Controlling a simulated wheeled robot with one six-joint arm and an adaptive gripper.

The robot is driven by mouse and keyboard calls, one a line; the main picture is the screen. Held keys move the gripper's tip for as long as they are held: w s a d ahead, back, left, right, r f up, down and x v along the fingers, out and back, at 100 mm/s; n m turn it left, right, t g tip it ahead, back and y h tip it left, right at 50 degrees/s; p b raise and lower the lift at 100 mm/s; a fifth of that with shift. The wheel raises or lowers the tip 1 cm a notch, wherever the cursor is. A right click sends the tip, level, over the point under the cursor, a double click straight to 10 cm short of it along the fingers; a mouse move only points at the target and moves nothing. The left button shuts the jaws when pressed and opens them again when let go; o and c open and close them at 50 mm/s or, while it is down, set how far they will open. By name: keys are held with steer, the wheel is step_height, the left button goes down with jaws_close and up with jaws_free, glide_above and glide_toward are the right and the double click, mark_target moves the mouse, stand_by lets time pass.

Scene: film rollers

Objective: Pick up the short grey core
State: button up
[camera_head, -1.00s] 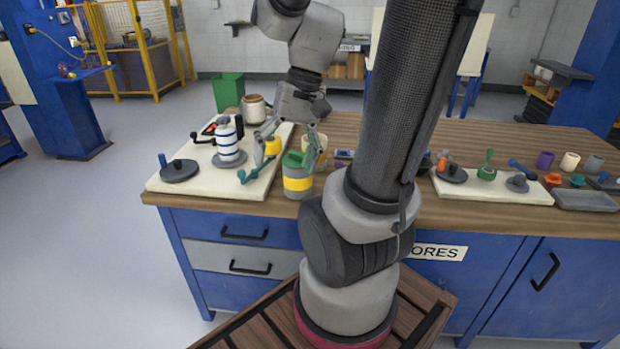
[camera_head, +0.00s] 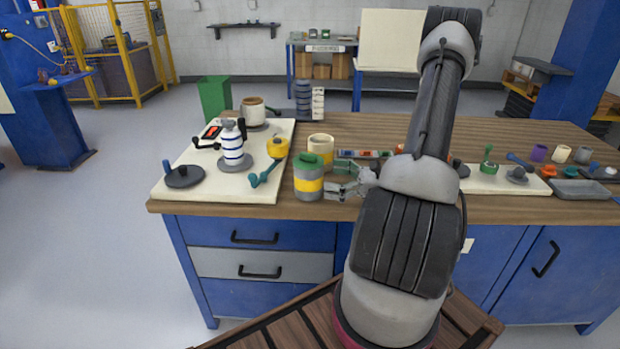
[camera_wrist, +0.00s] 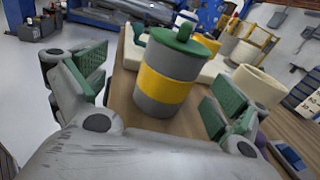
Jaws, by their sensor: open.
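A grey cylinder with a yellow band and a green knobbed lid (camera_head: 309,177) stands upright near the table's front edge, right of the cream board. It also shows in the wrist view (camera_wrist: 172,75), ahead of my jaws. My gripper (camera_head: 340,181) is open and roughly level at the cylinder's right side; in the wrist view its green-padded fingers (camera_wrist: 155,88) spread left and right of it. Whether they touch it, I cannot tell. A small plain grey cup-like piece (camera_head: 583,155) stands far right, beside a cream one (camera_head: 561,153) and a purple one (camera_head: 539,153).
A cream open cylinder (camera_head: 320,150) stands close behind the banded one. The left board (camera_head: 215,188) holds a blue-striped white roll (camera_head: 232,148), a yellow piece and teal-handled parts. A second board (camera_head: 500,183) and a grey tray (camera_head: 580,190) lie right. Bare table shows behind.

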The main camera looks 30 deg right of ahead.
mark_target(309, 171)
steer(key=shift+w+d+f+m+t+h, duration=0.4)
steer(key=shift+d+f+m+t, duration=0.1)
steer(key=shift+d+m, duration=0.1)
steer(key=shift+w+f, duration=0.1)
steer(key=shift+w, duration=0.15)
steer(key=x, duration=0.7)
steer(key=shift+w+a+r, duration=0.15)
steer(key=shift+a+r, duration=0.1)
steer(key=c, duration=1.2)
steer(key=shift+r, duration=0.15)
